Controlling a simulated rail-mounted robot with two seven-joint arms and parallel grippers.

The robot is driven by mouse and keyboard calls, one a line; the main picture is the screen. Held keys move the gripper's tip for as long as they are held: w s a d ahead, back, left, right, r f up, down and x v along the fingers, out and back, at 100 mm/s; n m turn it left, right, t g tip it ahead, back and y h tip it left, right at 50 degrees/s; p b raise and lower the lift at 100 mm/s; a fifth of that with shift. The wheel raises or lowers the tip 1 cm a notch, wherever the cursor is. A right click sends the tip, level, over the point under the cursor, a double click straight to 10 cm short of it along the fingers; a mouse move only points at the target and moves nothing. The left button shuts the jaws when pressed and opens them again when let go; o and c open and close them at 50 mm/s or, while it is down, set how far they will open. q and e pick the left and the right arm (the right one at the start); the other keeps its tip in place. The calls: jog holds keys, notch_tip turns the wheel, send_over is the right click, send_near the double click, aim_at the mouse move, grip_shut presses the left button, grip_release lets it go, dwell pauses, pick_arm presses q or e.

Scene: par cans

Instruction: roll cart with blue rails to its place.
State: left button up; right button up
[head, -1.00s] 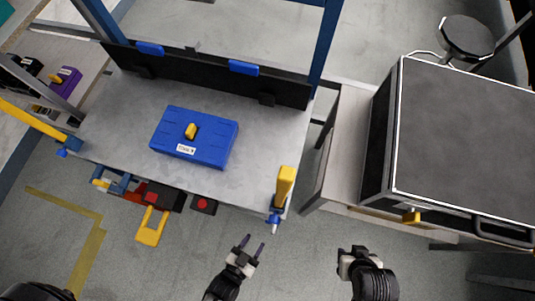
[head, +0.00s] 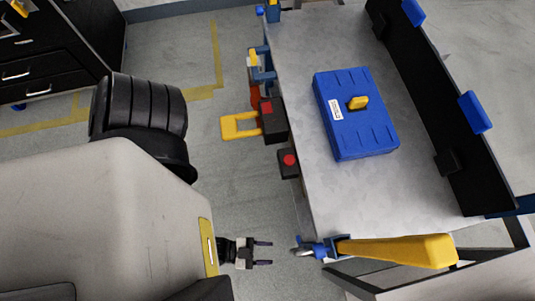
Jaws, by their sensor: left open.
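The cart (head: 300,60) stands on the right in the head view, with a grey top and a black back panel (head: 440,120). Blue pieces (head: 474,111) sit on that panel. A blue case (head: 357,125) with a yellow handle lies on the top. A yellow handle bar (head: 400,250) with a blue mount (head: 322,249) is at the cart's near corner. My left gripper (head: 265,254) is open and empty, fingers pointing right, just left of that mount and apart from it. My right gripper is out of view.
Black drawers (head: 50,60) stand at the upper left. Yellow lines (head: 217,60) mark the floor. A grey surface (head: 440,285) is at the lower right. Grey floor between is clear.

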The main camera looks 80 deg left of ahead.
aim_at(295, 253)
pick_arm(q)
jog(key=shift+b+x, duration=1.6)
jog(key=shift+x, duration=3.15)
jog(key=shift+c, duration=0.3)
grip_shut()
